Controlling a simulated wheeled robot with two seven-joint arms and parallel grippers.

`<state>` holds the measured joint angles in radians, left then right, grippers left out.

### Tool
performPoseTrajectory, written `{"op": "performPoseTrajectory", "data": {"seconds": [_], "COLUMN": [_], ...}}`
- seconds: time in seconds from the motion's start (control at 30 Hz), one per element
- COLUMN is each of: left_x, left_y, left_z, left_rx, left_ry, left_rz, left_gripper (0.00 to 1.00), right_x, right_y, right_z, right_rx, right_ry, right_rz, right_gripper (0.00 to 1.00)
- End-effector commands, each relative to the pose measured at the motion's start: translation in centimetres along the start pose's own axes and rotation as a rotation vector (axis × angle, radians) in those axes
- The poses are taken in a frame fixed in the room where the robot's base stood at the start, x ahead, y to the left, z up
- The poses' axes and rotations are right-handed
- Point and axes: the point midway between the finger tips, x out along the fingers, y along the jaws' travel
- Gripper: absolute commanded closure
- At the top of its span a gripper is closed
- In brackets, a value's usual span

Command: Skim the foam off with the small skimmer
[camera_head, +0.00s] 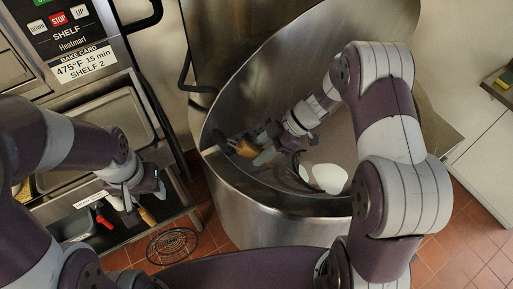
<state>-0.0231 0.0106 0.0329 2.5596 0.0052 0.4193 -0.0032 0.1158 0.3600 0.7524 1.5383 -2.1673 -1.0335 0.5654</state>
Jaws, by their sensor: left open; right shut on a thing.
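The large steel kettle (275,228) stands open in the middle. Inside it white foam (329,179) shows as a rounded patch, with a smaller white bit beside it at a dark curved edge. My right gripper (262,143) is inside the kettle near its left wall, shut on a tool with a wooden handle (245,148), which looks like the small skimmer. Its head is mostly hidden; I cannot tell whether the dark edge by the foam belongs to it. My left gripper (146,196) is open, left of the kettle, above a low shelf.
The shelf (170,207) under my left gripper holds another wooden handle (147,215), a red-handled item (103,218) and a metal pan (76,226). An oven with a control panel (58,20) stands at the left. A round wire rack (172,245) is low in front. White cabinets (490,150) stand right.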

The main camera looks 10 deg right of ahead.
Motion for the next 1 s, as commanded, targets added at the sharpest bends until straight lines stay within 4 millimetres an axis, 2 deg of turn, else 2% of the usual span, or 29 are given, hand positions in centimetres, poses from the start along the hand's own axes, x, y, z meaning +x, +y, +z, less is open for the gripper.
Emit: {"op": "performPoseTrajectory", "data": {"seconds": [0.1,0.23,0.33,0.63,0.8,1.0], "left_x": [0.9,1.6,-0.1,-1.8,-1.9,-1.8], "left_y": [0.0,0.0,0.0,0.0,0.0,0.0], "left_z": [0.1,0.2,0.0,-0.2,-0.2,-0.2], "left_rx": [0.0,0.0,0.0,0.0,0.0,0.0], "left_ry": [0.0,-0.001,-0.001,-0.001,-0.001,-0.001], "left_rz": [0.0,0.0,0.0,0.0,0.0,0.0], "left_gripper": [0.48,0.48,0.48,0.48,0.48,0.48], "right_x": [2.2,4.2,2.8,0.8,0.6,0.6], "right_y": [0.0,0.1,0.1,0.1,0.1,0.1], "right_z": [1.5,2.8,3.8,8.3,9.1,9.2], "right_rx": [0.0,0.0,0.002,0.002,0.0,0.0], "right_ry": [-0.029,-0.058,-0.097,-0.2,-0.218,-0.218], "right_rz": [-0.001,0.0,0.004,0.003,0.002,0.002], "right_gripper": [1.0,1.0,1.0,1.0,1.0,1.0]}}
